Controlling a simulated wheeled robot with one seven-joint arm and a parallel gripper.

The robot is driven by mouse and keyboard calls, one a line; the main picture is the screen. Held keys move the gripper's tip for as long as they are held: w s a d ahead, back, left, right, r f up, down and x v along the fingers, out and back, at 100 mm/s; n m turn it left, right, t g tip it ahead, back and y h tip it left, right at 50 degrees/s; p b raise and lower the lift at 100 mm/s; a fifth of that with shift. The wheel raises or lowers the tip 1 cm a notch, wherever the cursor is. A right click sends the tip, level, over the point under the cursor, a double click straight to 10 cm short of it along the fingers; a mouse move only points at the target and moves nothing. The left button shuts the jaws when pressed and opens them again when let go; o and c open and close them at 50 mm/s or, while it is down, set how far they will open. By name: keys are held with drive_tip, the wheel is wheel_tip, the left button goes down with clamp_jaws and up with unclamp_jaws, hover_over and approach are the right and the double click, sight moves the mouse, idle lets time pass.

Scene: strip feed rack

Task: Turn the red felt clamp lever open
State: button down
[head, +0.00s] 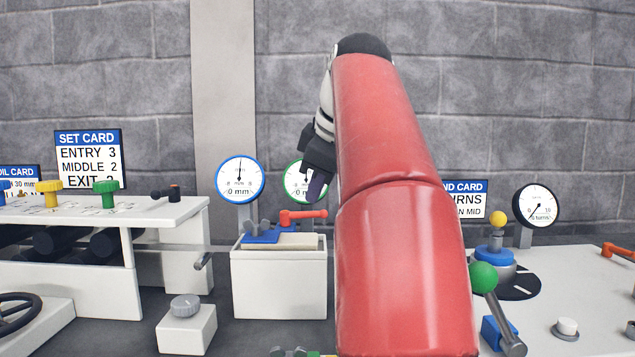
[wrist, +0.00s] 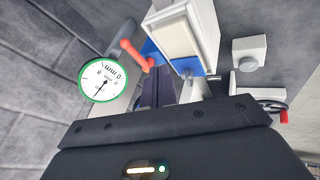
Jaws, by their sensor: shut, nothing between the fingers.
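The red lever also shows in the wrist view (wrist: 136,54), just beyond my fingers, beside the pad (wrist: 187,36). My gripper (head: 316,188) is above and slightly right of the lever in the head view, fingers pointing down. In the wrist view the dark fingers of my gripper (wrist: 154,88) are together and empty. I cannot tell whether they touch the lever.
A green-rimmed gauge (head: 296,178) stands close behind my gripper, partly hidden; a blue-rimmed gauge (head: 240,180) is left of it. A white knob block (head: 187,328) stands front left. My red arm hides the middle. Another red lever (head: 618,250) is at far right.

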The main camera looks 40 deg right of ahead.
drive_tip(key=x, duration=0.5)
drive_tip(key=shift+w+d+f+b, duration=0.15)
drive_tip(key=shift+f+b, duration=0.2)
drive_tip(key=shift+b, duration=0.05)
drive_tip(key=shift+w+d+p, duration=0.5)
drive_tip(key=shift+w+d, duration=0.25)
drive_tip(key=shift+d, duration=0.2)
drive_tip(key=shift+w+d+f, duration=0.15)
drive_tip(key=shift+w+d, duration=0.25)
drive_tip(key=shift+w, duration=0.05)
drive_tip(key=shift+d, duration=0.1)
